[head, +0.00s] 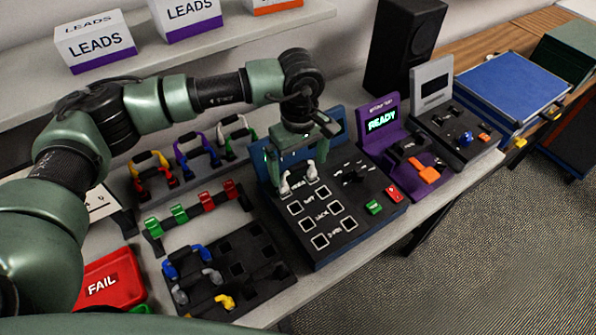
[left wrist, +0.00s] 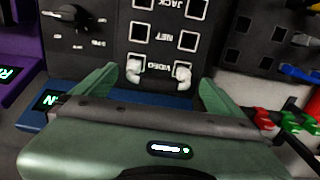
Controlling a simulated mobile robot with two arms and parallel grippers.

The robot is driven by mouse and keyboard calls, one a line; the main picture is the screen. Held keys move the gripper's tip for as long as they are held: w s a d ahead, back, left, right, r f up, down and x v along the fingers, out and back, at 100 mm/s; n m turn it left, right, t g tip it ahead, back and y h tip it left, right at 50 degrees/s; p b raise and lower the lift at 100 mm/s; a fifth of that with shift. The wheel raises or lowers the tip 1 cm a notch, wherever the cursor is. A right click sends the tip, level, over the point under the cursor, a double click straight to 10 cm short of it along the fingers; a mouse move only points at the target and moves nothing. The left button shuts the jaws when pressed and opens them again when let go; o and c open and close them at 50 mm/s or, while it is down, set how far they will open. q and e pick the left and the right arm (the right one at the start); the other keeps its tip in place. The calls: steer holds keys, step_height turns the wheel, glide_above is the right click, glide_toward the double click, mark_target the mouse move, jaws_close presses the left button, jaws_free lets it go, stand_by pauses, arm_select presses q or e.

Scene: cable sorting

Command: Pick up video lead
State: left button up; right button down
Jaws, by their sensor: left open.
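A white lead, the video lead (head: 298,180), sits in the top row of sockets of the black tester panel (head: 352,240). Its two white ends also show in the left wrist view (left wrist: 182,75), at the row marked VIDEO. My left gripper (head: 297,163) is directly over this lead, pointing down. In the left wrist view its open green fingers (left wrist: 163,88) stand on either side of the two white ends, with gaps to both. My right gripper is not in view.
A black tray (head: 238,256) with blue, grey and yellow leads lies left of the tester. A rack with green and red clips (head: 193,207) and several hanging leads (head: 195,150) stand behind. A red FAIL bin (head: 108,281) is front left. A purple READY tester (head: 383,112) is right.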

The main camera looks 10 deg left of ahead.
arm_select(q)
step_height(320, 180, down, 4)
steer(key=shift+r+p, duration=0.2)
steer(key=shift+p, duration=0.45)
steer(key=shift+f, duration=0.15)
steer(key=c, duration=1.3)
steer(key=shift+r+p, duration=3.75)
steer(key=shift+r, duration=7.8)
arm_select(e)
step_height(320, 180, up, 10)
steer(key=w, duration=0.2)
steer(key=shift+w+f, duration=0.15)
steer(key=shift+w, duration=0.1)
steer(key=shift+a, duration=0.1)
